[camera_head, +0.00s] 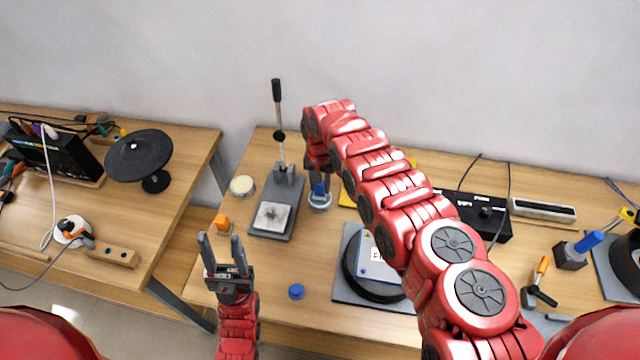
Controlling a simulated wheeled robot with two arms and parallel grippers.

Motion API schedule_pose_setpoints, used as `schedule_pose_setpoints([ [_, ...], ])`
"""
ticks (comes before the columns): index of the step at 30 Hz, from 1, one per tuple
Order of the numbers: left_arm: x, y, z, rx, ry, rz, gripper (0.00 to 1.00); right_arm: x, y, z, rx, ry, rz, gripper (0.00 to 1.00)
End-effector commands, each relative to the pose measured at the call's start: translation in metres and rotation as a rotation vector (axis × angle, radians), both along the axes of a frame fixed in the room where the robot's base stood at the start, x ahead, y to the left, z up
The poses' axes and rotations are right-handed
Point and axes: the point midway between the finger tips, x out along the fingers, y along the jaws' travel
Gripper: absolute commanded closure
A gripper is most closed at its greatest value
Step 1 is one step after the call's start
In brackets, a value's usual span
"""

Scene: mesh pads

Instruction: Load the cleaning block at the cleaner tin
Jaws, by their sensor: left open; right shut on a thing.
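My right arm reaches over the table, and its gripper (318,170) points down, shut on a small blue block (319,189), which I take to be the cleaning block. The block is right over a small round grey-blue tin (320,204), which looks like the cleaner tin. I cannot tell whether the block touches the tin's inside or hangs just above it. My wrist hides the block's top. My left gripper (221,240) is open and empty, fingers pointing away from me, near the table's front left part.
A lever press (290,190) with a pale plate stands left of the tin. A round cream-topped thing (242,186), an orange piece (221,223) and a blue knob or cap (296,291) lie nearby. A black round device (372,292) on a grey mat is partly behind my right arm.

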Motion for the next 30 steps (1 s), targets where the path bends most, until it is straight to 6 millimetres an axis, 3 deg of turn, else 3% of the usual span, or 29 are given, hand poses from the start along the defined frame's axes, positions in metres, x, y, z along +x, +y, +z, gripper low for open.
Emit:
schedule_pose_setpoints([
  [30, 0.000, 0.000, -0.010, 0.000, 0.000, 0.000, 0.50, 0.000, 0.000, -0.010, 0.000, 0.000, 0.000, 1.00],
])
